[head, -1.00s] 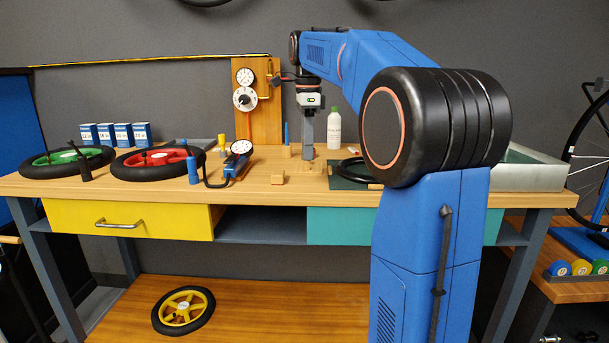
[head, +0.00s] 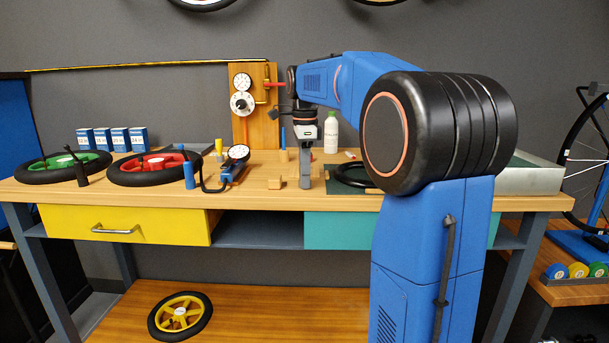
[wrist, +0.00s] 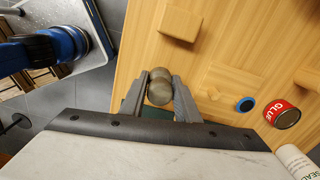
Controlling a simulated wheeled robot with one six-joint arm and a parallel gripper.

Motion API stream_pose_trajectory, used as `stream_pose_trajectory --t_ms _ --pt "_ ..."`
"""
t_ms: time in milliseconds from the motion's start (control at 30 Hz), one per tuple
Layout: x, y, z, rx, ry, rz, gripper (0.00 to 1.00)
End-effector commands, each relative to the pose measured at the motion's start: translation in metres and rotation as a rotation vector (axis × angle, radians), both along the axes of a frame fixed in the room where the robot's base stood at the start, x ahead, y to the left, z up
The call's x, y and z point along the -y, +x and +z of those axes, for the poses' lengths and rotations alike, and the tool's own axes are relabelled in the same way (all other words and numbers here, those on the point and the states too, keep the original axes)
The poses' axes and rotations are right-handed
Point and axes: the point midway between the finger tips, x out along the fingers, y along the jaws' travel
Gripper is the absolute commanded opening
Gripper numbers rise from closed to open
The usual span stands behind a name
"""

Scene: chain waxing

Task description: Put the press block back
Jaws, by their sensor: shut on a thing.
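My gripper (head: 305,180) is low over the front part of the workbench (head: 240,193), just right of a wooden cube (head: 276,183). In the wrist view my gripper (wrist: 160,92) is shut on a rounded grey-brown piece, which I take to be the press block (wrist: 159,88). It sits between the two fingertips; its underside is hidden, so I cannot tell whether it touches the bench. In the head view it cannot be made out. A square wooden plate with a small raised block (wrist: 212,76) lies farther back on the bench.
A green mat (head: 345,188) with a black ring lies to the right. A blue-based dial gauge (head: 236,165) and two wheels stand left. A white bottle (head: 331,133) stands behind; a red glue can (wrist: 282,114) shows in the wrist view. The bench's front edge is close.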

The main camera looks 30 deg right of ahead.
Motion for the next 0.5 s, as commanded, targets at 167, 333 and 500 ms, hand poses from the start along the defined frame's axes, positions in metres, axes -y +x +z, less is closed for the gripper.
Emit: stream_pose_trajectory --t_ms 167,333,500 --pt "0.0000 0.0000 -0.0007 0.000 0.000 0.000 0.47" --pt "0.0000 0.0000 -0.0006 0.000 0.000 0.000 0.47" --pt "0.0001 0.0004 0.0046 0.001 0.000 0.000 0.47"
